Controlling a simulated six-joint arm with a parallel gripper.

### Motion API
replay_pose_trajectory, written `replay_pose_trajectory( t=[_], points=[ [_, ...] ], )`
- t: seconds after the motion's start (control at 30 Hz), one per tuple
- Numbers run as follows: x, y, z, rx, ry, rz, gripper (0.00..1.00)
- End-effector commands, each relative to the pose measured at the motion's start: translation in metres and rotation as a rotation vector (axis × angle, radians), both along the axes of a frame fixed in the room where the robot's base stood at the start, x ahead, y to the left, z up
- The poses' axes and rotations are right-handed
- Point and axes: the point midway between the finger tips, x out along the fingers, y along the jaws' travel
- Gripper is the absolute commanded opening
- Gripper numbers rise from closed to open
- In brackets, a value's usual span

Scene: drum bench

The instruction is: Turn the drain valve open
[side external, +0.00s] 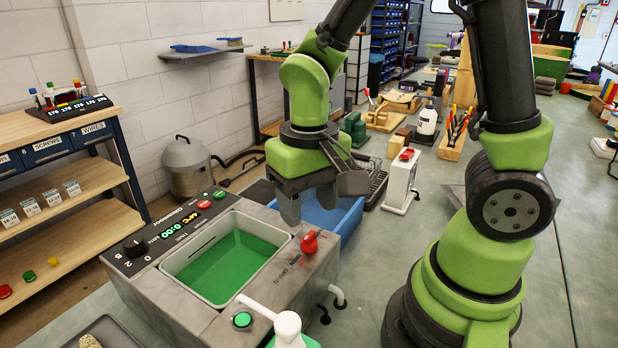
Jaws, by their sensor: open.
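A red valve handle (309,242) stands on the right side of the top of a grey bench machine (160,297), beside a tank of green liquid (232,262). Small lettering is printed near the handle, too small to read surely. I take this handle to be the drain valve; its exact turn position is hard to tell. My gripper (309,203) is open and points down, above and behind the handle, near the machine's back right corner. Nothing shows between its fingers, and it does not appear to touch the handle.
A blue bin (345,222) sits behind the machine, partly hidden by my gripper. A white pump bottle (288,328) stands at the front by a green button (242,320). A white box with a red top (402,180) stands to the right. Pipes (338,297) stick out of the machine's right side.

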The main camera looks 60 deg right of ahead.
Motion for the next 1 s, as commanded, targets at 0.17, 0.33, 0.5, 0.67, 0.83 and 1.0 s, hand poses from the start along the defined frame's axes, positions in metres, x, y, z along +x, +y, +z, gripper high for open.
replay_pose_trajectory(
  t=[0.17, 0.33, 0.5, 0.67, 0.83, 1.0],
  points=[
    [0.001, 0.0, 0.027, 0.0, -0.005, 0.001, 0.53],
    [0.0, 0.0, 0.039, 0.0, -0.002, 0.001, 0.53],
    [0.0, 0.0, 0.041, 0.0, 0.0, 0.001, 0.53],
    [0.0, 0.0, 0.041, 0.0, 0.0, 0.001, 0.53],
    [-0.004, -0.001, 0.052, 0.018, -0.048, -0.001, 0.53],
    [-0.021, -0.002, 0.086, 0.076, -0.222, 0.004, 0.53]
  ],
)
